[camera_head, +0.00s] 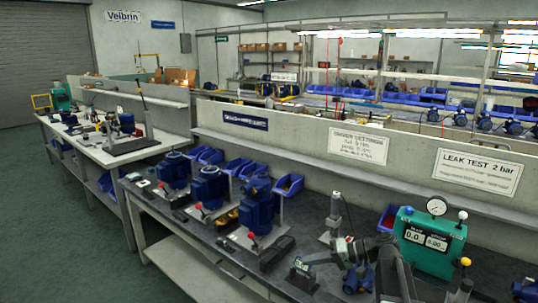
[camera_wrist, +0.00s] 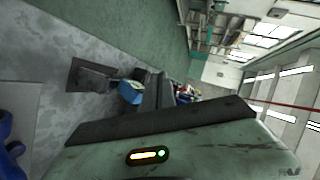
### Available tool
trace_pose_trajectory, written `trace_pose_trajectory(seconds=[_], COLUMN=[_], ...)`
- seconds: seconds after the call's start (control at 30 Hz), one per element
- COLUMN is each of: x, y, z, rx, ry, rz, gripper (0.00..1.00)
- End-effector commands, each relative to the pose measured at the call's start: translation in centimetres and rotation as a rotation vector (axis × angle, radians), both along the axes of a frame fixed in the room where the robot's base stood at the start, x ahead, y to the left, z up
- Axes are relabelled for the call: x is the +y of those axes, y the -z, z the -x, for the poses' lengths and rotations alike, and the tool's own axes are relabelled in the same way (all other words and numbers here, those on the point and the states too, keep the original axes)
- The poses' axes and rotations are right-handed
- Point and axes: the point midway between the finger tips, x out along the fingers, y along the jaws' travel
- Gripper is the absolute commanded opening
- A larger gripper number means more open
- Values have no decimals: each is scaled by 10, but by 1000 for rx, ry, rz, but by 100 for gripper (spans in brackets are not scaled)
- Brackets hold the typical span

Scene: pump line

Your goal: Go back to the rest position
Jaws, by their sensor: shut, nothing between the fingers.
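My gripper (camera_head: 302,272) shows low in the head view, at the end of my dark arm, over the front part of the dark bench (camera_head: 178,212). Its fingers are small here, and it looks shut with nothing held. A blue pump part (camera_head: 357,279) shows partly behind my arm. A small blue object (camera_wrist: 131,92) lies beyond that housing.
Blue pumps (camera_head: 257,208) stand in a row on the bench to the left. A green leak tester (camera_head: 428,247) with a gauge stands close to my arm at the right. A low wall with signs runs behind. Green floor (camera_head: 60,235) is clear at the left.

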Motion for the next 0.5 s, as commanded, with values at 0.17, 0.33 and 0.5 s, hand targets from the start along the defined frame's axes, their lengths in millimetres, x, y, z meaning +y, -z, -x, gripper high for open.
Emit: trace_pose_trajectory(seconds=[0.17, 0.33, 0.5], x=[82, 83, 23], y=[86, 144, 167], z=[60, 107, 131], rx=[128, 215, 288], ry=[-133, -153, -54], rz=[318, 660, 947], gripper=[0, 0, 0])
